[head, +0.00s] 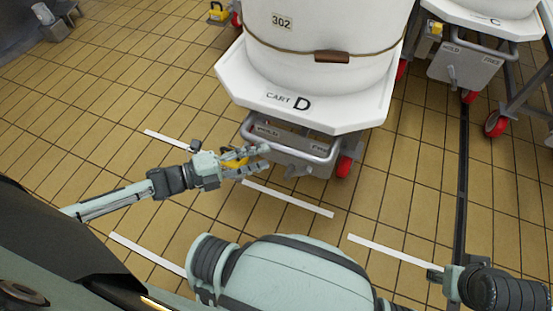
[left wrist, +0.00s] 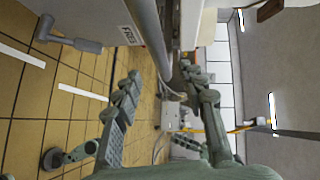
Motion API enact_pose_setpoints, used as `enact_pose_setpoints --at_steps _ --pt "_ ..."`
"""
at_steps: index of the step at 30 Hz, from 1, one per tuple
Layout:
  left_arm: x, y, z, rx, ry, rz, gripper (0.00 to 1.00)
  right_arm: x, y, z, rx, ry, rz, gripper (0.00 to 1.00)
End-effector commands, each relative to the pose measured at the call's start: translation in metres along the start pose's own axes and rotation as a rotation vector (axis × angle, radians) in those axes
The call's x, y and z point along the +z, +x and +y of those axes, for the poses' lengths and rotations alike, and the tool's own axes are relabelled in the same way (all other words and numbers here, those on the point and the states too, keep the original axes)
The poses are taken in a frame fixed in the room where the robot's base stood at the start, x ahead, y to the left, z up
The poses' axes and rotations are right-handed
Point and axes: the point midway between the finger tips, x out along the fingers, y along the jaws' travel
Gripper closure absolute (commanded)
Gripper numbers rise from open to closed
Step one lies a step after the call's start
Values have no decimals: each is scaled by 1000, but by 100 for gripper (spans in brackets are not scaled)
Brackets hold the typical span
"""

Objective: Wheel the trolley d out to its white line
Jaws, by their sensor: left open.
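Trolley D (head: 232,80) carries a big white vat numbered 302, in the upper middle of the head view. Its grey push bar (head: 290,148) runs across the front, below the tray. Labels HOLD and FREE are on the grey box behind it, and a grey lever (head: 297,171) hangs below; the lever also shows in the left wrist view (left wrist: 72,42). My left gripper (head: 256,160) is open at the bar's left end. In the left wrist view, the bar (left wrist: 150,42) runs between its open fingers (left wrist: 158,92); I cannot tell whether they touch it. My right gripper is out of view.
White floor lines lie in front of the trolley (head: 290,198), to the left (head: 168,138) and nearer me (head: 388,254). Trolley C (head: 470,65) stands at the right, beside a dark floor channel (head: 462,170). The tiled floor at left is mostly clear.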

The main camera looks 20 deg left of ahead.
Motion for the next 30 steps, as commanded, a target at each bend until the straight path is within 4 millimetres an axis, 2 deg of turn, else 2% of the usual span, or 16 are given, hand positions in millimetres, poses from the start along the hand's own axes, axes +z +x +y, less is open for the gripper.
enact_pose_setpoints --at_steps 4,12,16,27,30 --pt "2 12 -1 -4 7 9 59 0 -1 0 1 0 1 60" --pt "1 56 -2 -4 8 9 59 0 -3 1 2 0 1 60" --pt "2 70 -1 -2 7 7 59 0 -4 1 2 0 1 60" --pt "1 78 -1 -1 6 7 59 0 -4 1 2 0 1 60" --pt "1 77 -1 -1 6 7 70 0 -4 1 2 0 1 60"
